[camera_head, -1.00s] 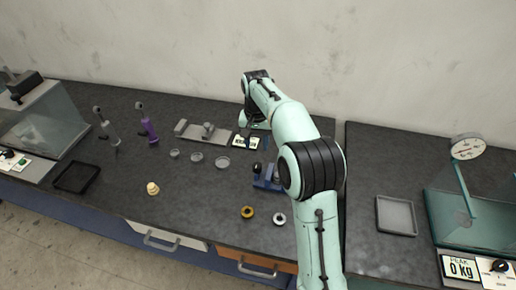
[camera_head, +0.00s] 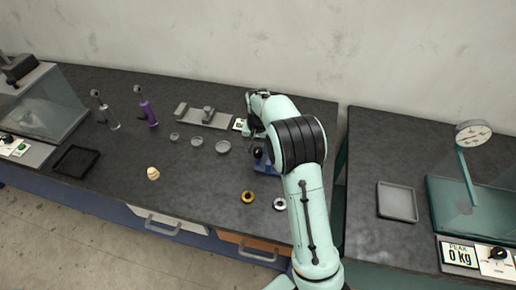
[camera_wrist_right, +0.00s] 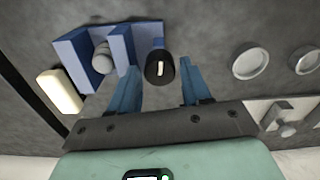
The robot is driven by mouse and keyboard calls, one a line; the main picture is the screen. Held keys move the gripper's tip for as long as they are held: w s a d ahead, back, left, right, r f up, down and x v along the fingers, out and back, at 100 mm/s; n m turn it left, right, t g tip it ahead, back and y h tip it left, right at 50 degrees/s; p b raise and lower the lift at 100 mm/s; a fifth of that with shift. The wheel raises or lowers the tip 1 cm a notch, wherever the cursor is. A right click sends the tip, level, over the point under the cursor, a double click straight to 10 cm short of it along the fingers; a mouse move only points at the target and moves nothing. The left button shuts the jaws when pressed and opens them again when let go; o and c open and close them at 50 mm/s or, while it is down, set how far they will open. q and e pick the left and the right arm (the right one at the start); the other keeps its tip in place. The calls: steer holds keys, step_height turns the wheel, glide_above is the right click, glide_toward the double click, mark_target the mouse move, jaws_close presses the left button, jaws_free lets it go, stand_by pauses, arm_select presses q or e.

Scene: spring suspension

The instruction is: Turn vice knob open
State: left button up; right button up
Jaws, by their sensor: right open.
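The blue vice (camera_head: 265,172) stands on the dark bench, partly hidden by my right arm in the head view. In the right wrist view the vice (camera_wrist_right: 77,60) is at the upper left, with a grey rounded piece between its jaws. The black vice knob (camera_wrist_right: 160,68) has a pale mark on its face. It also shows in the head view (camera_head: 257,153). My right gripper (camera_wrist_right: 160,72) is open, with one blue finger on each side of the knob in the picture. I cannot tell whether they touch it. My left gripper is not in view.
Several small round dishes (camera_head: 222,147) and a grey fixture (camera_head: 203,117) lie left of my arm. A gold ring (camera_head: 248,197) and a silver ring (camera_head: 280,204) lie in front of the vice. A gap separates this bench from the right one, which holds a grey tray (camera_head: 397,201).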

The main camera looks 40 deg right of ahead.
steer(key=shift+f, duration=0.5)
steer(key=c, duration=0.8)
